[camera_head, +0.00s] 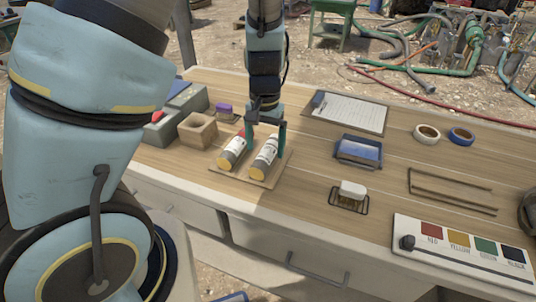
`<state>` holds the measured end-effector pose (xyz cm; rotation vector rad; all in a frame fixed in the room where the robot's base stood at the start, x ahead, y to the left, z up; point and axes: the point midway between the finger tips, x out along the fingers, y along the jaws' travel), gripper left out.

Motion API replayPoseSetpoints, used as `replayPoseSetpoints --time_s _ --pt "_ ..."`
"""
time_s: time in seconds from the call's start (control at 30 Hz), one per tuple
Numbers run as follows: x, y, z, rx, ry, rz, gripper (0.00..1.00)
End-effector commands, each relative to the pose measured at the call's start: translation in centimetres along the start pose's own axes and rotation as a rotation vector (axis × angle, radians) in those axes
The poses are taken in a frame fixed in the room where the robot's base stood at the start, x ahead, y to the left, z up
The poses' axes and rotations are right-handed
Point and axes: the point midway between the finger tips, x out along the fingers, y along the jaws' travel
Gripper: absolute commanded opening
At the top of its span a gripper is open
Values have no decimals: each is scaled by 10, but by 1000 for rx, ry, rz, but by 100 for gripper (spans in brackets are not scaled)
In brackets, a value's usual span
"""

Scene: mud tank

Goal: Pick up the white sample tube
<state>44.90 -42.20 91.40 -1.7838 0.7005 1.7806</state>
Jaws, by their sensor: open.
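Two tubes lie side by side on a flat wooden board (228,177) on the workbench. The left tube (232,151) has a white label, a yellow near end and a bit of red at its far end. The right tube (264,158) has a white label, a grey band and a yellow near end. I cannot tell from colour which one is meant by the white sample tube. My gripper (266,139) points down with its jaws open, one finger on each side of the right tube's far end. Contact with the tube cannot be told. The far end is partly hidden.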

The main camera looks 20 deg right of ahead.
Motion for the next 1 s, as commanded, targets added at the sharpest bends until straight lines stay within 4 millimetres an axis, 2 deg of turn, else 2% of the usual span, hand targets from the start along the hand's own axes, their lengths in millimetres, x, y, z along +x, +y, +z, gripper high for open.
replayPoseSetpoints --time_s 0.2,0.3,0.57,1.0 --pt "30 -3 2 -3 -5 0 92" --pt "39 -3 2 -2 -3 0 92" --pt "43 -2 1 -1 -1 0 92" --pt "42 -2 1 -1 -1 0 44"
